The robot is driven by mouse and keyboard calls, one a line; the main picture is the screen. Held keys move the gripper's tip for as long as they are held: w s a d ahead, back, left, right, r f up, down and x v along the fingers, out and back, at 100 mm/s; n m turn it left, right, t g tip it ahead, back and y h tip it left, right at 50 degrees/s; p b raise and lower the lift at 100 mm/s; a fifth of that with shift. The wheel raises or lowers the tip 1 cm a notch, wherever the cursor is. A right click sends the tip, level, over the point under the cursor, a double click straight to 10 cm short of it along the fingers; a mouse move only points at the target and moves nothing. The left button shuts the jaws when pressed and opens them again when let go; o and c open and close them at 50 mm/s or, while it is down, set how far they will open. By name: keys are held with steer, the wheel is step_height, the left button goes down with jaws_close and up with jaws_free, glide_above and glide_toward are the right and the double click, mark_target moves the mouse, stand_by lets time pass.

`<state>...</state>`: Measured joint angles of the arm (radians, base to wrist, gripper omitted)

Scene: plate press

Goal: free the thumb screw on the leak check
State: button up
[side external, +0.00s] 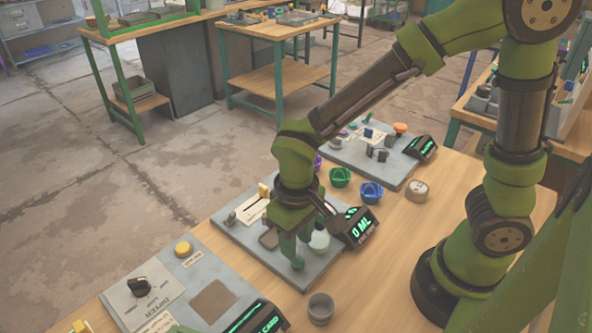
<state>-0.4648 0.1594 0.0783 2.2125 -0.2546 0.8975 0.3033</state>
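My gripper (292,248) points down over the middle grey plate (255,249), low near its front right part. I cannot tell whether its fingers are open or shut, or whether they touch anything. The middle plate has a display (361,228) reading "0 ML", a pale round part (319,240) beside the fingers, a brown pad (268,239), a small grey part (231,217) at its left corner and an upright yellow piece (264,190). No thumb screw can be made out for certain; my gripper and wrist hide part of this plate. I cannot read a leak check label.
A front plate carries a black knob (138,287) and yellow button (183,249). A back plate (345,153) holds small parts and an orange knob (400,128). Green (341,177) and blue (371,192) bowls, a round gauge (416,190) and a grey cup (320,308) stand nearby.

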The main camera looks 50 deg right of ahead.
step_height(320, 180, up, 13)
steer(key=shift+f, duration=0.2)
stand_by(0.5)
